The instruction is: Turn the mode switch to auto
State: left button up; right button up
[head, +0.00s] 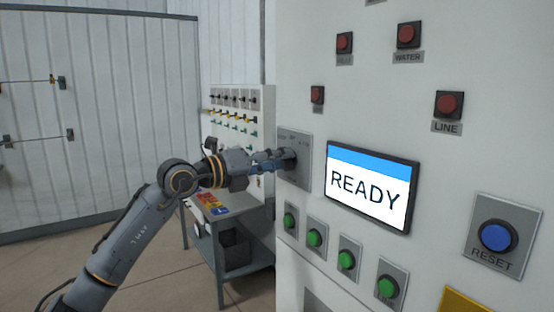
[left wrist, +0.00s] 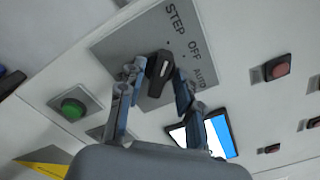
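The mode switch is a black knob with a white mark (left wrist: 164,71) on a grey plate (left wrist: 118,48) lettered STEP, OFF and AUTO. In the left wrist view the knob's long axis leans toward the STEP end. My left gripper (left wrist: 160,78) has one finger on each side of the knob, very close to it; I cannot tell whether both fingers press on it. In the head view the left gripper (head: 279,160) reaches the switch plate (head: 304,170) at the panel's left edge and hides part of the knob. My right gripper is not in view.
Right of the switch is a screen reading READY (head: 370,186). Green buttons (head: 314,238) sit below, red buttons (head: 449,104) above, and a blue RESET button (head: 496,236) at right. A grey table (head: 250,225) stands behind my left arm.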

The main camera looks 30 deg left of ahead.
pick_arm(q)
grip_shut()
jog(key=shift+m, duration=0.4)
jog(key=m+b, duration=0.6)
jog(key=m, duration=1.1)
jog(key=shift+d+b, duration=0.1)
jog(key=shift+b, duration=0.3)
jog(key=shift+o, duration=1.2)
grip_release()
